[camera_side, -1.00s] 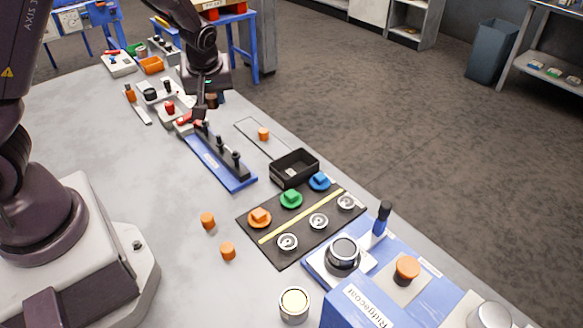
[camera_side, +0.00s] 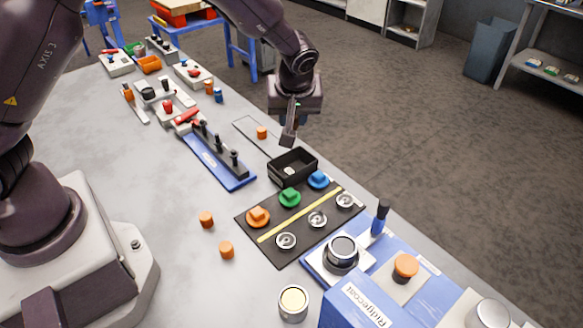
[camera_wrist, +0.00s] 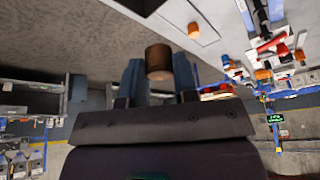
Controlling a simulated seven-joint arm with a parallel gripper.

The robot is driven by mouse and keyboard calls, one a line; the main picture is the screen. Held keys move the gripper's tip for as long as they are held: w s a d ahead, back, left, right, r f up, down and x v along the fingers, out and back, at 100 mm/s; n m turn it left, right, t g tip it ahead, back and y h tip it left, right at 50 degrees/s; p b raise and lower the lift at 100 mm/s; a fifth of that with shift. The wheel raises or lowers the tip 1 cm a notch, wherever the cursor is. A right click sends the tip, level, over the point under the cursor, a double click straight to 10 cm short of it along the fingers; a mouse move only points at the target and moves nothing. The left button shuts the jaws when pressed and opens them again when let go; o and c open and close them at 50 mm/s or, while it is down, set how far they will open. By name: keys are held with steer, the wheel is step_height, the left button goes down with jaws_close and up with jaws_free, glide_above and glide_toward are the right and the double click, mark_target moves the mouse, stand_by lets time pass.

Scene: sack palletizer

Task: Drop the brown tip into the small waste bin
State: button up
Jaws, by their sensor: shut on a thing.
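My gripper (camera_side: 289,133) is in the air above the back edge of the black open box (camera_side: 281,177), apart from it. This box appears to be the small waste bin, and a small pale thing lies inside. In the wrist view my gripper (camera_wrist: 158,76) is shut on the brown tip (camera_wrist: 158,60), a short brown cylinder between the two grey fingers. In the side view the fingers hide most or all of the tip.
An orange cylinder (camera_side: 262,132) stands behind the box on a thin-outlined plate. A blue rack (camera_side: 221,168) with black pegs lies to the left. A dark mat (camera_side: 270,253) with coloured knobs lies in front. A larger blue-grey bin (camera_side: 489,50) stands on the floor.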

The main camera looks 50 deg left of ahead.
steer(key=shift+n, duration=0.9)
steer(key=shift+w+d+f, duration=0.1)
steer(key=shift+d+f, duration=0.15)
steer(key=shift+f, duration=0.6)
steer(key=shift+w+d+f, duration=0.1)
steer(key=shift+d+f, duration=0.1)
steer(key=shift+f, duration=0.7)
steer(key=shift+w+d+f, duration=0.1)
steer(key=shift+d+f, duration=0.15)
steer(key=shift+f, duration=0.6)
steer(key=o, duration=1)
steer(key=shift+c, duration=0.2)
steer(key=v, duration=1.3)
steer(key=shift+w, duration=0.2)
